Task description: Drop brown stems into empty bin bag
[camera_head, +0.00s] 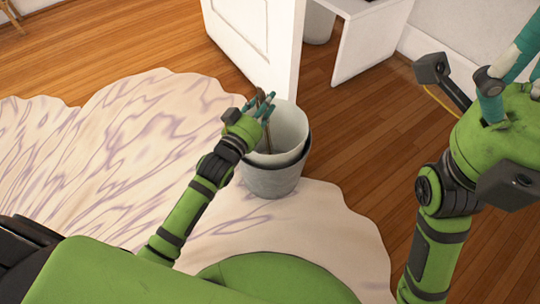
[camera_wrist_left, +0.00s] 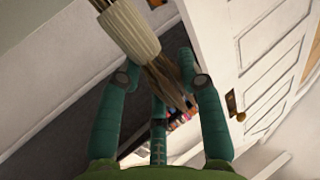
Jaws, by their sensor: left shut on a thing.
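The brown stems (camera_head: 268,137) are a thin bundle held upright in the teal fingers of my left gripper (camera_head: 263,107). In the left wrist view the stems (camera_wrist_left: 166,85) pass between the fingers, with a pale ribbed piece (camera_wrist_left: 132,32) at one end. The left gripper is shut on them, over the left side of the bin's mouth. The bin (camera_head: 270,183) is grey and round, with a whitish bin bag (camera_head: 290,128) lining it. The bag's bottom is hidden. My right gripper (camera_head: 508,65) is raised at the upper right, its fingertips cut off by the frame.
The bin stands on the edge of a pale, purple-veined rug (camera_head: 110,140). A white door (camera_head: 262,40) is just behind it. A white table (camera_head: 365,40) stands behind right, with another pale container (camera_head: 318,24) near it. The wooden floor (camera_head: 350,140) right of the bin is clear.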

